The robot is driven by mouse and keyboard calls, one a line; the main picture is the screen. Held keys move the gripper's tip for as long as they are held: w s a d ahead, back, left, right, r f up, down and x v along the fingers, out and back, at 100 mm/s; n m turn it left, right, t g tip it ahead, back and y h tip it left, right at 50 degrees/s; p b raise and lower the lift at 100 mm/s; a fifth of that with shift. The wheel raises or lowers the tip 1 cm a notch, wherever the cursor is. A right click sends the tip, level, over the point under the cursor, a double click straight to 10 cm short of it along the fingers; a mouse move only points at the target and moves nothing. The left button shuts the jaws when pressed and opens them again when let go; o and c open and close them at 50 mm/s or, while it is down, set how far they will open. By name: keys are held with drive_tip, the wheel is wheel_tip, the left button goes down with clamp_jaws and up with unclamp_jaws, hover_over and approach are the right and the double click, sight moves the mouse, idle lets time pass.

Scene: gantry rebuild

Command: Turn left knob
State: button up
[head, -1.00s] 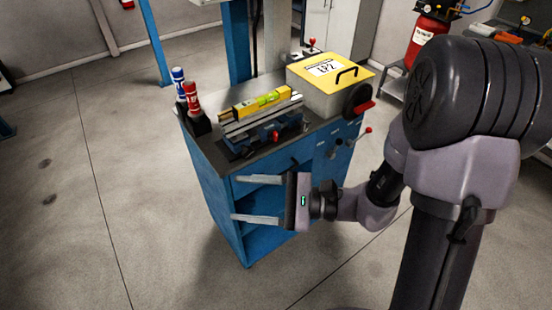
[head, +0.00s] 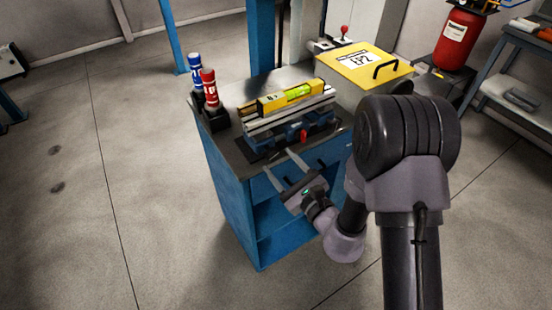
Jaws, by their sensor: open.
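A small red knob (head: 303,134) sits on the front of the blue clamp fixture (head: 322,130) on the workbench. A red-topped lever (head: 344,30) stands behind the yellow-lidded box. I cannot tell for sure which one is the left knob. My gripper (head: 280,161) is open and empty. Its two pale fingers point up and left at the bench's front edge, below and left of the red knob and apparently apart from it. My arm hides the bench's right front.
The blue workbench (head: 228,175) carries a yellow spirit level (head: 290,98) on metal rails, a blue-capped bottle (head: 196,70), a red-capped bottle (head: 209,88) and a yellow-lidded box (head: 373,66). A red tank (head: 459,38) stands at the back right. The floor left is clear.

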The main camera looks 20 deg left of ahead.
sight(275, 156)
drive_tip(key=shift+x, duration=1.65)
clamp_jaws()
drive_tip(key=shift+m, duration=0.3)
drive_tip(key=m+p, duration=0.4)
drive_tip(key=m, duration=0.1)
drive_tip(key=shift+d+r+m, duration=0.1)
drive_tip(key=shift+m, duration=0.2)
drive_tip(key=shift+w+m+p, duration=0.1)
drive_tip(key=shift+m+p, duration=1.2)
drive_tip(key=shift+m, duration=1)
drive_tip(key=shift+f, duration=0.2)
